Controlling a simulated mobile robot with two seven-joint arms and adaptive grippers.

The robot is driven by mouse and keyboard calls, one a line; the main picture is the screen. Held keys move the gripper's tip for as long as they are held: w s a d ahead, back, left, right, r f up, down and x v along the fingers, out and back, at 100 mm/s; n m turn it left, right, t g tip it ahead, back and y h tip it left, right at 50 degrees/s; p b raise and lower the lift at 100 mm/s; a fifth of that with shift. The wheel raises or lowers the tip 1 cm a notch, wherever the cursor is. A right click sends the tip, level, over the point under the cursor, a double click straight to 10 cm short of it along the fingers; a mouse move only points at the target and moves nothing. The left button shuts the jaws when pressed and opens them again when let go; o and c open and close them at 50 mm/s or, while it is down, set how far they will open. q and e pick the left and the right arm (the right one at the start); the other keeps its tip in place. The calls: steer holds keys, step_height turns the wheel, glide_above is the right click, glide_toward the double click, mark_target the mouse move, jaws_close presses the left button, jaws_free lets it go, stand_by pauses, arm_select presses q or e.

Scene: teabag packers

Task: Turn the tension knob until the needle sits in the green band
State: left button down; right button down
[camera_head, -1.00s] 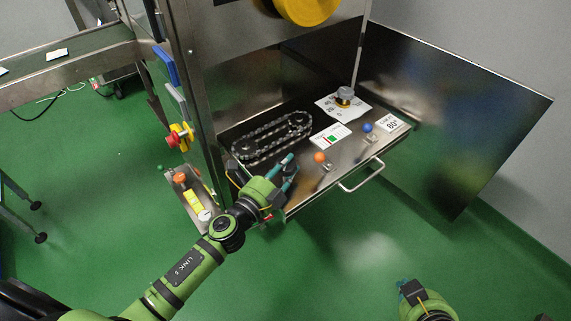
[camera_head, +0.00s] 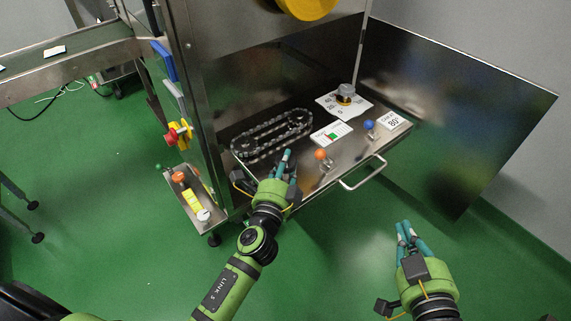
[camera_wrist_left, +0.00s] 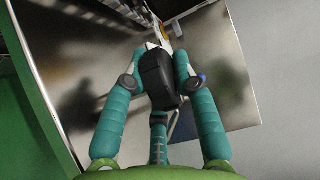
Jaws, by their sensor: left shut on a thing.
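The grey-topped dark knob (camera_head: 346,91) stands on a white dial sheet (camera_head: 331,108) with printed numbers, at the back of the metal drawer. A white card (camera_head: 322,139) with a green and a red patch lies in front of it; I cannot make out a needle. My left gripper (camera_head: 284,162) is at the drawer's front left, well apart from the knob. In the left wrist view its fingers close on a black object (camera_wrist_left: 158,78), which I cannot identify. My right gripper (camera_head: 406,228) is open and empty, in front of and below the drawer.
A chain loop (camera_head: 270,134) lies in the drawer's left part. An orange ball knob (camera_head: 320,155) and a blue one (camera_head: 368,124) stand near the front, above the drawer handle (camera_head: 364,175). A dark panel (camera_head: 470,125) stands at the right. Green floor (camera_head: 330,260) is clear in front.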

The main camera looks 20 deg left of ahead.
arm_select(q)
steer(key=c, duration=1)
jaws_free()
steer(key=s, duration=1.2)
steer(key=shift+d, duration=0.2)
